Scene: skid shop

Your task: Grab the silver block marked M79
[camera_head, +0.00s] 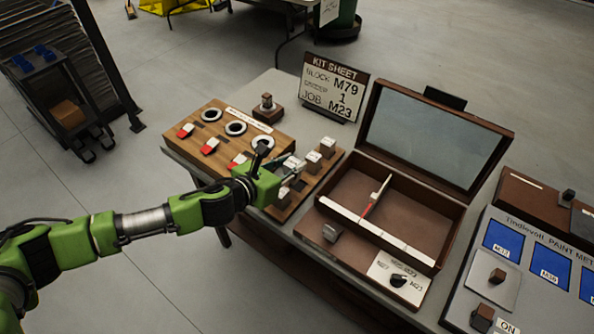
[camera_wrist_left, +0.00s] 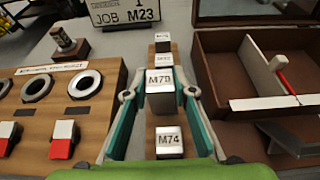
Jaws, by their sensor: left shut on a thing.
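The silver block marked M79 (camera_wrist_left: 160,88) is between the fingertips of my left gripper (camera_wrist_left: 160,97) in the left wrist view, its label facing up. The fingers are shut on its sides. In the head view my left gripper (camera_head: 285,180) is over the wooden block rack, and the gripper hides most of the block there. A block marked M74 (camera_wrist_left: 169,142) sits nearer in the same row, and other silver blocks (camera_wrist_left: 164,61) stand beyond. I cannot tell whether the held block is clear of the rack. My right gripper is not in view.
The kit sheet (camera_head: 334,87) reading M79, 1, M23 stands at the back. A board with rings and red-and-white blocks (camera_head: 213,128) lies left of the rack. An open brown case (camera_head: 450,208) with a divider is to the right, with a panel (camera_head: 553,270) beyond.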

